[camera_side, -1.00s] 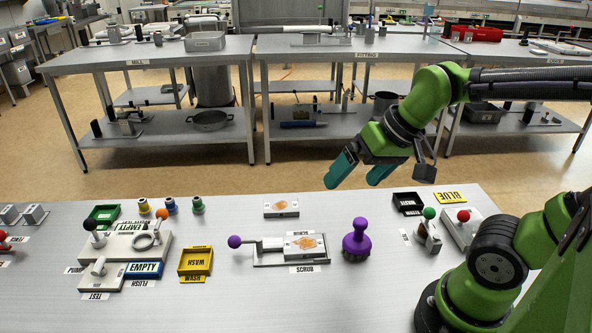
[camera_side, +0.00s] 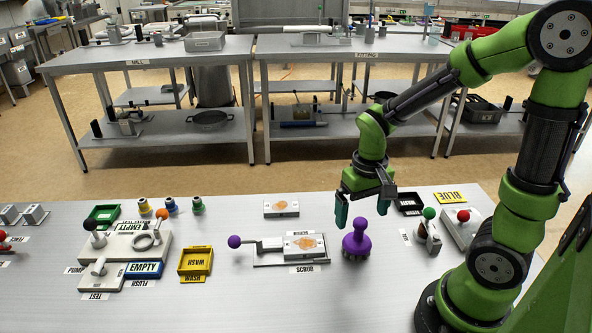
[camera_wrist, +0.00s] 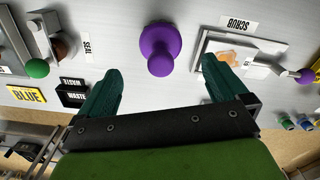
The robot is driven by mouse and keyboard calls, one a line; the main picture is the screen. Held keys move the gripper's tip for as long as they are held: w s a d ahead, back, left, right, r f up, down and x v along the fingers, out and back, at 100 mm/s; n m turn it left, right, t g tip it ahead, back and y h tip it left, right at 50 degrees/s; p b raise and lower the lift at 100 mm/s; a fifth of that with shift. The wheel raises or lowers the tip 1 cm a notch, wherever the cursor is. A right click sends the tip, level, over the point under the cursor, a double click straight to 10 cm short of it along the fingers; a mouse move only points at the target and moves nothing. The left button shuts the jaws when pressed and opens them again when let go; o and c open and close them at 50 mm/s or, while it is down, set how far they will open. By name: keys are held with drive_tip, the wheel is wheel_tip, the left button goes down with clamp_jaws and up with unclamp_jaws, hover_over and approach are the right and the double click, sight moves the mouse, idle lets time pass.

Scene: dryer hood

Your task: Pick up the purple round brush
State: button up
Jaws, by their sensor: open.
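The purple round brush (camera_side: 357,239) stands upright on the grey bench, knob up and bristles down, right of the scrub fixture. It also shows in the wrist view (camera_wrist: 159,48), seen from above, centred sideways between my two fingers and beyond their tips. My gripper (camera_side: 363,212) is open and empty, pointing down, with its teal fingertips just above and around the brush knob in the side view. In the wrist view my gripper (camera_wrist: 160,75) has its fingers spread wide on either side of the brush. I cannot tell the exact gap between fingers and brush.
The scrub fixture (camera_side: 262,264) with a stained block and purple-knobbed handle lies left of the brush. A black waste bin (camera_side: 408,203), a green-knobbed device (camera_side: 429,232) and a red-button box (camera_side: 462,226) stand to the right. Bench in front of the brush is clear.

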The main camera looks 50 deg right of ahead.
sight(358, 241)
wheel_tip(358, 241, down, 7)
drive_tip(key=shift+r, duration=0.15)
idle(0.4)
drive_tip(key=c, duration=1.1)
